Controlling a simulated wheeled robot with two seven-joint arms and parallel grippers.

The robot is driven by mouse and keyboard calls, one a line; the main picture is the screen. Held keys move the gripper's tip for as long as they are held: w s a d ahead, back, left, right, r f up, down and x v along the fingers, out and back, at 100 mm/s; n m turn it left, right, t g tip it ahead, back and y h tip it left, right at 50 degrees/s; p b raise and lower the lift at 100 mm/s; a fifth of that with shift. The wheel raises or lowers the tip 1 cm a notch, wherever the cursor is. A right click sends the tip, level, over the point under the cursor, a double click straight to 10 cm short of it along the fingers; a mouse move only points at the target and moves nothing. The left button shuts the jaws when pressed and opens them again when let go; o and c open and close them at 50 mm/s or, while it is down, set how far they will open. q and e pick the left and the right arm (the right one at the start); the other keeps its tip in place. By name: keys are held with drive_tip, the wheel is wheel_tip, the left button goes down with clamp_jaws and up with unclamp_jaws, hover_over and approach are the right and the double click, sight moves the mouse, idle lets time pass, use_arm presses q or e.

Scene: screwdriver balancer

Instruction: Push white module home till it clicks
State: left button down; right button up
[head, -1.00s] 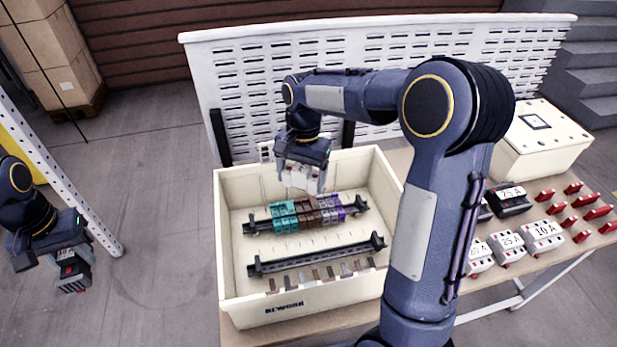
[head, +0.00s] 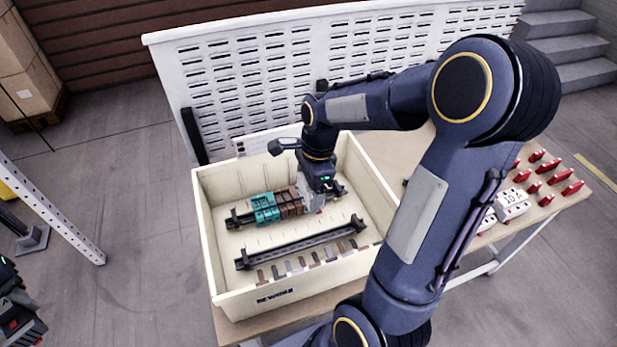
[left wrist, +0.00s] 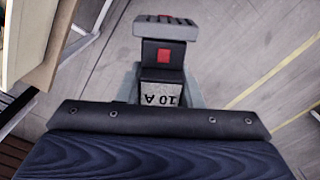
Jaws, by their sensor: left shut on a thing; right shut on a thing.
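My right gripper (head: 318,190) is inside the cream enclosure (head: 226,282), pointing down. It is shut on the white module (head: 312,203), mostly hidden by the gripper. The module is at the back rail (head: 233,219), right beside the brown modules (head: 290,203). I cannot tell whether it is seated. Teal modules (head: 266,209) sit on the rail left of the brown ones. My left gripper (head: 18,318) is at the lower left edge of the head view, away from the table. It is shut on a black module (left wrist: 163,55) with a red square and a "10 A" label.
An empty front rail (head: 300,243) runs parallel in the enclosure. Small terminals line the front inside wall. White modules (head: 513,204) and several red parts (head: 553,181) lie on the table to the right. A white perforated panel (head: 250,90) stands behind.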

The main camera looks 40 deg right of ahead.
drive_tip(key=b, duration=1.5)
hover_over(307, 241)
drive_tip(key=f, duration=1.8)
drive_tip(key=shift+s+d+f, duration=0.15)
drive_tip(key=shift+d+f, duration=0.1)
drive_tip(key=shift+f+b, duration=0.3)
drive_tip(key=shift+f, duration=0.45)
drive_tip(key=shift+f+b, duration=0.55)
drive_tip(key=shift+f, duration=0.2)
drive_tip(key=o, duration=1.1)
drive_tip(key=shift+f, duration=0.1)
drive_tip(key=r, duration=0.4)
drive_tip(key=d+r, duration=0.1)
drive_tip(key=r, duration=0.3)
drive_tip(key=r+p, duration=0.1)
drive_tip(key=r, duration=0.3)
drive_tip(key=shift+s+d, duration=0.25)
drive_tip(key=shift+d, duration=0.1)
